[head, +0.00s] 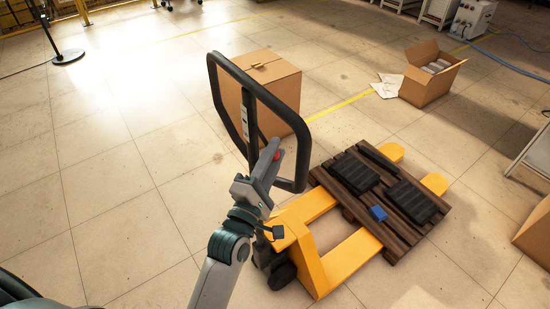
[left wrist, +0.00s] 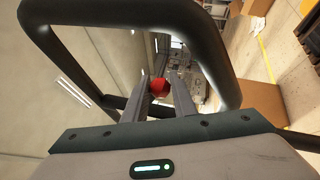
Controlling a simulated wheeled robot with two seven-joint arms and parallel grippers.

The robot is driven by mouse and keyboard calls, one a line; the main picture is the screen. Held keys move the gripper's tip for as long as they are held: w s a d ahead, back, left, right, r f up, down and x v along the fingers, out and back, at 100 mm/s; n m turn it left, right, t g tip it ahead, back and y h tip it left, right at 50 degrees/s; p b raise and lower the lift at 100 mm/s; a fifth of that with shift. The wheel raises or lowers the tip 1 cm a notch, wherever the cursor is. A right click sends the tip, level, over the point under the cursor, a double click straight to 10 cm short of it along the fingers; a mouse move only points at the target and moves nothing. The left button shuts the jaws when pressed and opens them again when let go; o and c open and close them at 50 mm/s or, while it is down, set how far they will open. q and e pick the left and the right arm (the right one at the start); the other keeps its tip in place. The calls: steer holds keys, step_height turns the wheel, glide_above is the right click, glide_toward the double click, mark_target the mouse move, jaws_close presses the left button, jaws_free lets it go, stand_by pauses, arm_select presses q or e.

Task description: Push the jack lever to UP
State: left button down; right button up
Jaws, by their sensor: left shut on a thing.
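A yellow pallet jack (head: 291,243) stands on the tiled floor, with a black loop handle (head: 214,88) rising from it. My left gripper (head: 274,157) is at the lower right part of the loop. It is shut on the jack lever's red knob (head: 277,155), which shows as a red ball (left wrist: 159,87) between the two fingers (left wrist: 158,98) in the left wrist view. The rest of the lever is hidden by the fingers, and I cannot read its position. The loop frames the fingers in the wrist view. My right gripper is not in view.
A wooden pallet (head: 352,207) with black blocks and a blue item (head: 378,213) lies on the forks. A closed carton (head: 285,84) stands behind the handle, an open carton (head: 424,88) farther right.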

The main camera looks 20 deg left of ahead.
arm_select(q)
steer(key=c, duration=1.5)
jaws_free()
steer(key=shift+o, duration=0.2)
steer(key=shift+f, duration=0.1)
